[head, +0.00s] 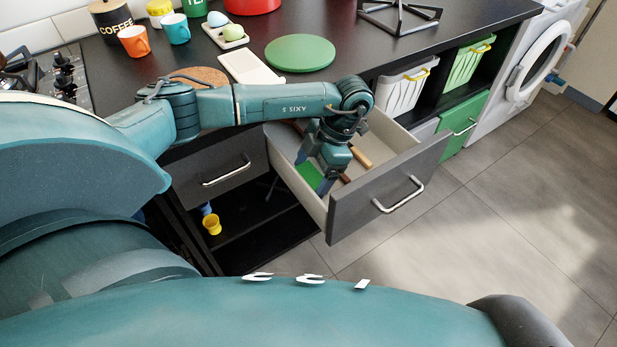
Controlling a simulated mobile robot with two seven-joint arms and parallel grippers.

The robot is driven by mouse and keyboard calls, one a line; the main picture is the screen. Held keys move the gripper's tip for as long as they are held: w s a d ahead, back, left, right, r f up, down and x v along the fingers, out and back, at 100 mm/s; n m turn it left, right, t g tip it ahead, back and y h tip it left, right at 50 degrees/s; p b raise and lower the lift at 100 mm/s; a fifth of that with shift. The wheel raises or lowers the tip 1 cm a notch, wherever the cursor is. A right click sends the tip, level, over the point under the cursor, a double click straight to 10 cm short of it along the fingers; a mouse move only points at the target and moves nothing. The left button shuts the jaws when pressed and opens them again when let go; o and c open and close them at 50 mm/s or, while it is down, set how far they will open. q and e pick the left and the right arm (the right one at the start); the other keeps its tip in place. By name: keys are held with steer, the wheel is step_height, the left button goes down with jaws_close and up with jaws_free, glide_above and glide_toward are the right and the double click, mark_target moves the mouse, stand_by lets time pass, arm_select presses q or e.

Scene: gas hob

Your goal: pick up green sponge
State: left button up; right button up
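The green sponge (308,174) is in the open drawer, near its left side, and is partly hidden by my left gripper. My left gripper (314,172) points down into the drawer over the sponge. Its two fingers are apart, one on the far side and one on the near side of the sponge's visible part. I cannot tell whether they touch it. My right gripper is not in view.
The drawer (350,205) is pulled out, with wooden-handled utensils (360,156) inside. The black counter (345,62) above holds a green round board (300,53), a white board (250,68) and cups. Below left is an open shelf with a yellow cup (211,224).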

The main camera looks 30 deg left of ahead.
arm_select(q)
steer(key=shift+w+d+r, duration=0.2)
steer(key=shift+w+r, duration=0.1)
steer(key=shift+r, duration=0.1)
steer(key=w+d+r, duration=0.7)
steer(key=w, duration=0.4)
steer(key=shift+d+r, duration=0.15)
steer(key=shift+d, duration=0.05)
